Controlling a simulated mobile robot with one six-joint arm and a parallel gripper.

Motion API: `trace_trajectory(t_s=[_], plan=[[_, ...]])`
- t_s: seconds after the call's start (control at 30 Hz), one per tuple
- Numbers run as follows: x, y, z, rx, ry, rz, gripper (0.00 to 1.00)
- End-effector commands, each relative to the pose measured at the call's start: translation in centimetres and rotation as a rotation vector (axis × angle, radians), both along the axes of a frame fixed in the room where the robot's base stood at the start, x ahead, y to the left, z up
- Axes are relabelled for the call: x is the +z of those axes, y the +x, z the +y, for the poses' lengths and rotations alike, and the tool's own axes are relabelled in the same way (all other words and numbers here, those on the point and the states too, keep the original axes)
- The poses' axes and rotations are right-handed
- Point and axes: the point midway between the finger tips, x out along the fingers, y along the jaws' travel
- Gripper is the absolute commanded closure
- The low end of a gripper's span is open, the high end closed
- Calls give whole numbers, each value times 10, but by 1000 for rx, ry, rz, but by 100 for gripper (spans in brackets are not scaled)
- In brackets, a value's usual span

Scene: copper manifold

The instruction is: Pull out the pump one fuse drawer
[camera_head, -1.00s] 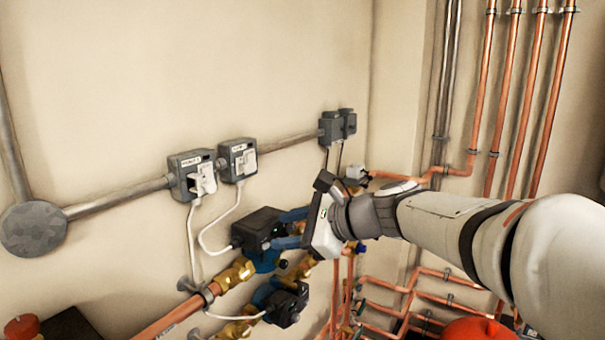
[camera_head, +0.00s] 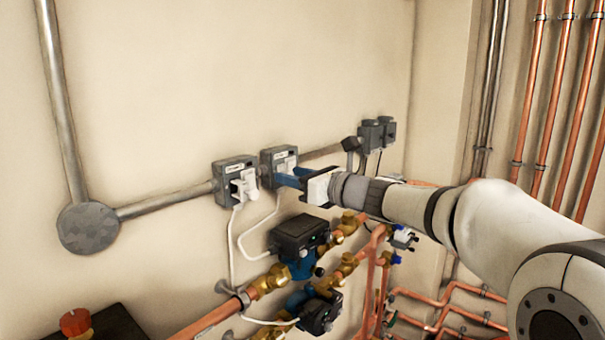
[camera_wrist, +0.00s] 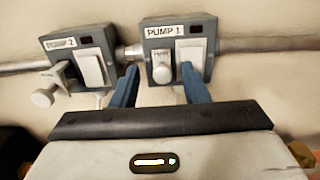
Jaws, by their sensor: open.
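The pump one box (camera_wrist: 178,52) is a grey wall unit labelled "PUMP 1" in the wrist view; it also shows in the head view (camera_head: 277,157). Its fuse drawer (camera_wrist: 162,67) is the small white piece with a round knob at the left of the box face. A white rocker switch (camera_wrist: 190,50) is beside it. My gripper (camera_wrist: 160,80) is open, its two blue fingers reaching toward the box, one on each side of the drawer as seen. Whether the fingers touch anything cannot be told. In the head view my gripper (camera_head: 285,179) partly hides the box.
The "PUMP 2" box (camera_wrist: 80,62) is close on the left, with its white drawer (camera_wrist: 50,85) sticking out. Conduit (camera_head: 168,200) joins the boxes. A black and blue pump (camera_head: 300,235) and copper pipes (camera_head: 415,297) are below. The wall above is clear.

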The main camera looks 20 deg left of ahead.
Motion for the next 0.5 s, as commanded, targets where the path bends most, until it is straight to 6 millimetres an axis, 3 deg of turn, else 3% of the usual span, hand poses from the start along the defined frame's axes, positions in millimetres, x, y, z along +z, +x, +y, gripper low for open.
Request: trace_trajectory(t_s=[0.3,0.5], plan=[[0,1,4,0,0,0,59],[0,1,4,1,0,0,75]])
